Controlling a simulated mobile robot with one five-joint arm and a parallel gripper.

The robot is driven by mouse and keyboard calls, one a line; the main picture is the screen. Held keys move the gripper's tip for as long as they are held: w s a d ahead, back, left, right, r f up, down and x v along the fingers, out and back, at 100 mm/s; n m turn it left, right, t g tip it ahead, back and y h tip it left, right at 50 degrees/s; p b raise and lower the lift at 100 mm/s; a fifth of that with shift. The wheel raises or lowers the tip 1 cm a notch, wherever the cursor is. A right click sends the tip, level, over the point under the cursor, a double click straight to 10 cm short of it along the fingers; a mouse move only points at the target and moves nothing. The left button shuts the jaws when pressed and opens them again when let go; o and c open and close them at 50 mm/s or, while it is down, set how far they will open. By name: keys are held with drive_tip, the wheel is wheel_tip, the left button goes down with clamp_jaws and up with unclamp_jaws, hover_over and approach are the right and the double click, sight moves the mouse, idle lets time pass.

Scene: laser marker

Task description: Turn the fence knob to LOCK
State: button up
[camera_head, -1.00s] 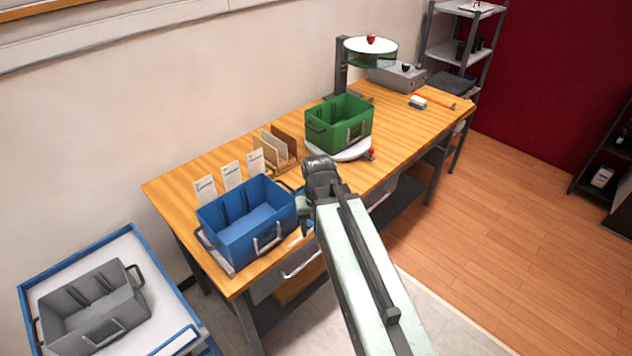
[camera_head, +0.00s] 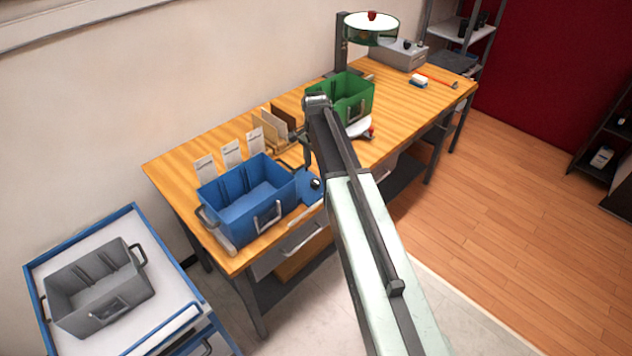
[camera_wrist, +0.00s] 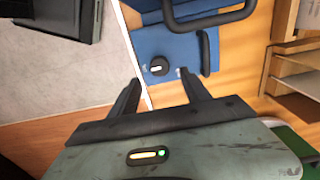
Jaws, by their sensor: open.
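A round black knob (camera_wrist: 158,67) with a pale bar across its top sits on a blue plate (camera_wrist: 177,50), which I take to be the fence fixture. Small pale marks beside the knob are too small to read. The knob also shows in the head view (camera_head: 316,184), just right of the blue crate (camera_head: 240,226). My gripper (camera_wrist: 160,79) is open and empty. In the wrist view its two fingertips point toward the knob from below, one on each side, and do not appear to touch it. The arm mostly hides the gripper in the head view.
A dark upright stop (camera_wrist: 205,52) stands on the plate. The wooden bench (camera_head: 185,165) also bears a green crate (camera_head: 350,88) and card holders (camera_head: 278,125). A grey crate (camera_head: 100,300) is on a cart at left.

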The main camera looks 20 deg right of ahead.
sight(316, 180)
wheel_tip(316, 180, down, 7)
drive_tip(key=b, duration=0.5)
drive_tip(key=shift+r+b, duration=0.1)
drive_tip(key=shift+b, duration=0.25)
drive_tip(key=shift+r, duration=0.15)
clamp_jaws()
